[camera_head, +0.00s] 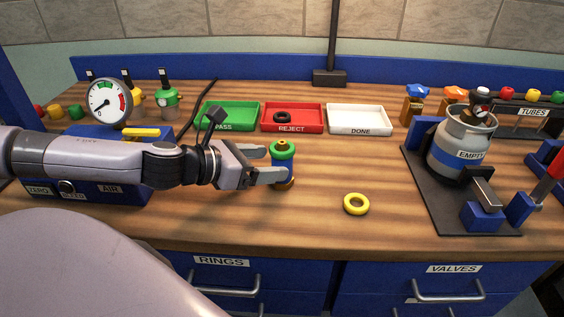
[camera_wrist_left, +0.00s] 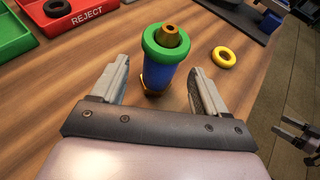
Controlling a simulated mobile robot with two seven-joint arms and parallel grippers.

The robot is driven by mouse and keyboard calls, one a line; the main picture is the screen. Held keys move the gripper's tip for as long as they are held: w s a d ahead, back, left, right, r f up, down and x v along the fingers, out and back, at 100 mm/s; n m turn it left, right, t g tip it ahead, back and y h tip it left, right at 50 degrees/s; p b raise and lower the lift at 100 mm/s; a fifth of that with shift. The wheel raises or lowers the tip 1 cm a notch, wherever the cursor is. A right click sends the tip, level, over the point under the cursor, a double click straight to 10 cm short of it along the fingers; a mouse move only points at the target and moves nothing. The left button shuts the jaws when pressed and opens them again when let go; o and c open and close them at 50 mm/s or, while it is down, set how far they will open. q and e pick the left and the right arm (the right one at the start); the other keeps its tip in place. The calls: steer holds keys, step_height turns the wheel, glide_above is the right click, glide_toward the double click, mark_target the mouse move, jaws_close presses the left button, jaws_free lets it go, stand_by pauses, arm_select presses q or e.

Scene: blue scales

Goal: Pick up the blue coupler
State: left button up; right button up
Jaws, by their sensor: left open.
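The blue coupler (camera_head: 283,168) stands upright on the wooden bench, with a brass foot and brass tip. A green ring (camera_head: 282,148) sits around its top. My left gripper (camera_head: 267,164) is open and level beside the coupler, its fingers pointing at it from the left. In the left wrist view the coupler (camera_wrist_left: 158,78) stands between the lines of the two fingers, near their tips, with a gap to each side. The fingers are not closed on it. My right gripper (camera_wrist_left: 293,138) shows at the right edge of the left wrist view, away from the bench, its fingers apart.
A yellow ring (camera_head: 356,204) lies right of the coupler. Green (camera_head: 243,125), red (camera_head: 273,122) and white (camera_head: 342,121) trays stand behind. A gauge (camera_head: 108,101) on a blue box is at left. A grey canister (camera_head: 464,139) stands on a dark mat at right.

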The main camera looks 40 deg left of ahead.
mark_target(287, 162)
arm_select(q)
steer(key=shift+w+d+f, duration=0.15)
steer(key=shift+w+d, duration=0.05)
steer(key=shift+w, duration=0.1)
steer(key=shift+w+d+f+p, duration=0.15)
steer(key=shift+w+d+p, duration=0.1)
steer(key=shift+w+p, duration=0.35)
steer(key=shift+f+p+x, duration=0.2)
steer(key=shift+p+x, duration=0.3)
steer(key=shift+x, duration=1.45)
steer(key=shift+s, duration=0.1)
steer(key=c, duration=1.1)
steer(key=shift+c, duration=0.6)
steer(key=shift+r, duration=0.15)
